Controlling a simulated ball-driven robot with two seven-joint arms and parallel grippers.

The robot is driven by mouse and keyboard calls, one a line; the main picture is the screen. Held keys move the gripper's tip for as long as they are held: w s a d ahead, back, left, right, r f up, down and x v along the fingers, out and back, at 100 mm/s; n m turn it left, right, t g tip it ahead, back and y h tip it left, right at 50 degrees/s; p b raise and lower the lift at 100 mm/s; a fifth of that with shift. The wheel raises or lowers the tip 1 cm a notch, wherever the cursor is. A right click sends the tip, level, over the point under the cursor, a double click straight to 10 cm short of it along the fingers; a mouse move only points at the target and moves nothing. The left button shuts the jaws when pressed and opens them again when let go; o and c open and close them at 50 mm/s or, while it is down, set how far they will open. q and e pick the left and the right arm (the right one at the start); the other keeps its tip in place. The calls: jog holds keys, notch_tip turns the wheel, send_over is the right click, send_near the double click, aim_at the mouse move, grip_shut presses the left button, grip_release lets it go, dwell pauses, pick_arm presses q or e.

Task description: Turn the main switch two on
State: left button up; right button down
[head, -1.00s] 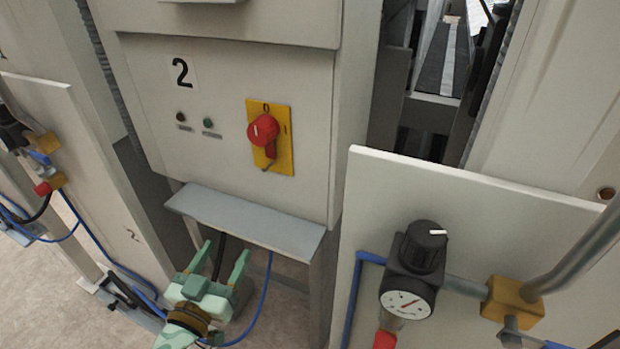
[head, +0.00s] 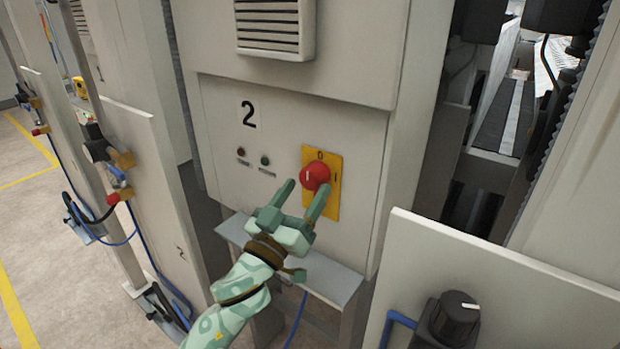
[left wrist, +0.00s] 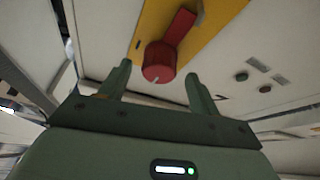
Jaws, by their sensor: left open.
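The main switch two is a red rotary knob (head: 315,177) on a yellow plate (head: 334,160), set in the cabinet panel marked with a black 2 (head: 248,114). A 0 stands above the knob. In the left wrist view the red knob (left wrist: 159,62) shows its round front with a white mark, and a red handle part extends from it. My left gripper (head: 306,192) is open and empty in front of the knob, its fingers spread to either side and apart from it. The left gripper's fingertips also show in the left wrist view (left wrist: 158,72). My right gripper is out of view.
A grey ledge (head: 335,282) juts out below the panel. Two small indicator lamps (head: 264,160) sit left of the switch. A white panel with a black regulator knob (head: 455,315) stands at the lower right. A vent (head: 274,28) is above.

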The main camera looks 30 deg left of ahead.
aim_at(308, 185)
pick_arm(q)
jog(key=shift+x, duration=1.6)
jog(key=c, duration=1)
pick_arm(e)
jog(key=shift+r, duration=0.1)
